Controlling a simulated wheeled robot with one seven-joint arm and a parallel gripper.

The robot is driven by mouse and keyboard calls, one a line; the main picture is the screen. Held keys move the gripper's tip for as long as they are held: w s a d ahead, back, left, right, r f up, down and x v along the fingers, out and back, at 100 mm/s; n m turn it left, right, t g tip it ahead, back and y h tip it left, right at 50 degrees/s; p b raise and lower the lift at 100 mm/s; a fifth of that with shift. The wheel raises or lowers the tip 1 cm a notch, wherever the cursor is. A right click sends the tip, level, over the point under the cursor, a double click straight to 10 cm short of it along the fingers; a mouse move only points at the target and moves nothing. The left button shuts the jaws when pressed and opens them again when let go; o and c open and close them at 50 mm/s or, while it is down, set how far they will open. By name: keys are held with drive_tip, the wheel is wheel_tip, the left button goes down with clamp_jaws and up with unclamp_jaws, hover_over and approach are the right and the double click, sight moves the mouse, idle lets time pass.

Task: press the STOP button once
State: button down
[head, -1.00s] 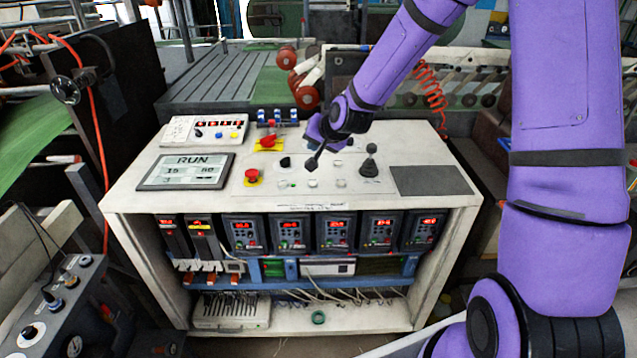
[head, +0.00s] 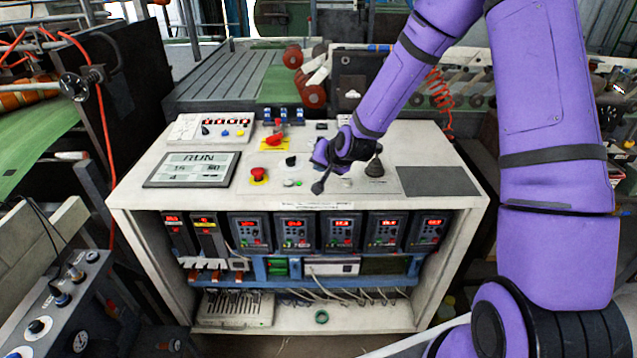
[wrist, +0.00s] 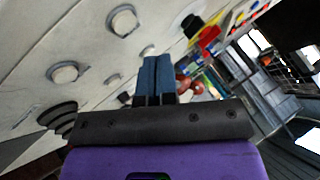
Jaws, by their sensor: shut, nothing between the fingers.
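The white control desk (head: 150,190) carries a panel with several round pale buttons, one of them (head: 289,183) near its front edge. Their labels are too small to read, so I cannot tell which is STOP. A red mushroom button (head: 258,174) on a yellow base sits at the panel's left. My gripper (head: 318,187) is shut and empty, tilted down above the front of the panel; contact with a button cannot be made out. In the wrist view, its closed fingertips (wrist: 157,65) point over the panel, with pale buttons (wrist: 122,20) and (wrist: 65,72) to their left.
A black joystick (head: 374,165) stands right of my gripper, partly behind my wrist. A display (head: 190,169) reading RUN lies at the left. A red knob on a yellow plate (head: 270,147) sits farther back. A dark flat pad (head: 425,181) lies at the right.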

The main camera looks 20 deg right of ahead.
drive_tip(key=shift+f, duration=1.1)
idle(1.3)
drive_tip(key=shift+f, duration=0.7)
idle(0.7)
drive_tip(key=shift+r, duration=3.4)
